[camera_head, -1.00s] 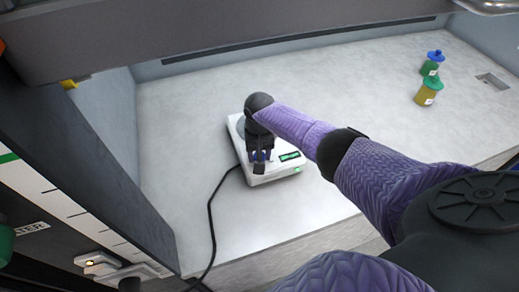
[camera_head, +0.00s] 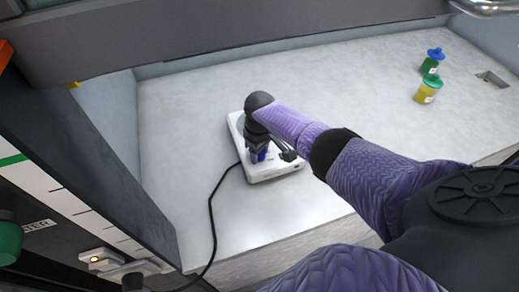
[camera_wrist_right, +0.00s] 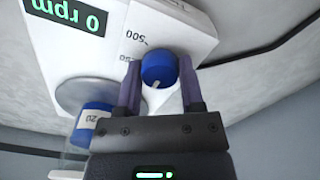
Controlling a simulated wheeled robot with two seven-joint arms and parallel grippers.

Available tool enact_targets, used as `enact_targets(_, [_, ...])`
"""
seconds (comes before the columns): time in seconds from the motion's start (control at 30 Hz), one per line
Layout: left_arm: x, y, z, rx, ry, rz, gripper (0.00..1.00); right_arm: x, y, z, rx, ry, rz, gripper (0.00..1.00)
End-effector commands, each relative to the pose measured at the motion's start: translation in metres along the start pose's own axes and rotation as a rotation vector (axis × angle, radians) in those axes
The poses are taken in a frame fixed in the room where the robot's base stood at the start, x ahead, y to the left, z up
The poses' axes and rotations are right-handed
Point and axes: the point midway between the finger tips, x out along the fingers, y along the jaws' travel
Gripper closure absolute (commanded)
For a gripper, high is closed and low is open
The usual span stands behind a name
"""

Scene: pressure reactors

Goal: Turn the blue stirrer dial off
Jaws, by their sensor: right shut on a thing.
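The white stirrer (camera_head: 280,172) stands on the worktop in the head view and fills the upper left of the right wrist view (camera_wrist_right: 185,18). Its display (camera_wrist_right: 68,14) reads 0 rpm. The blue dial (camera_wrist_right: 160,69) sits on its front face, with a white pointer line near the picture's lower edge of the dial. My right gripper (camera_wrist_right: 161,75) has one finger on each side of the dial and is shut on it. In the head view my right gripper (camera_head: 269,153) covers much of the stirrer's front, including the display. My left gripper is not in view.
A black cable (camera_head: 211,215) runs from the stirrer toward the front.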

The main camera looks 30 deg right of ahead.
Motion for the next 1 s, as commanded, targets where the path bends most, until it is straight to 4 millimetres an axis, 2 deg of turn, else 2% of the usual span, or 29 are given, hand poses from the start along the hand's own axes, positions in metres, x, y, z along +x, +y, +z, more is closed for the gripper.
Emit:
enact_targets(0.37, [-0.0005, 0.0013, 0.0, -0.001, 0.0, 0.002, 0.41, -0.0016, 0.0005, -0.0016, -0.055, 0.006, 0.002, 1.0])
enact_targets(0.67, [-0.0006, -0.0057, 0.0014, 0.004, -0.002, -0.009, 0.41, -0.0018, 0.0005, -0.0018, -0.055, 0.006, 0.002, 1.0])
enact_targets(0.7, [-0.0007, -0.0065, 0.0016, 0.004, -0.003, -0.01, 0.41, -0.0019, 0.0005, -0.0018, -0.055, 0.006, 0.002, 0.45])
enact_targets(0.83, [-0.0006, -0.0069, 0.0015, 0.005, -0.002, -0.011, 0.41, -0.0014, 0.0004, -0.0013, -0.054, 0.004, 0.001, 0.17])
enact_targets(1.0, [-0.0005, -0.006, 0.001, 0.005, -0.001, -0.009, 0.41, -0.0009, 0.0002, -0.0008, -0.054, 0.003, 0.001, 0.16])
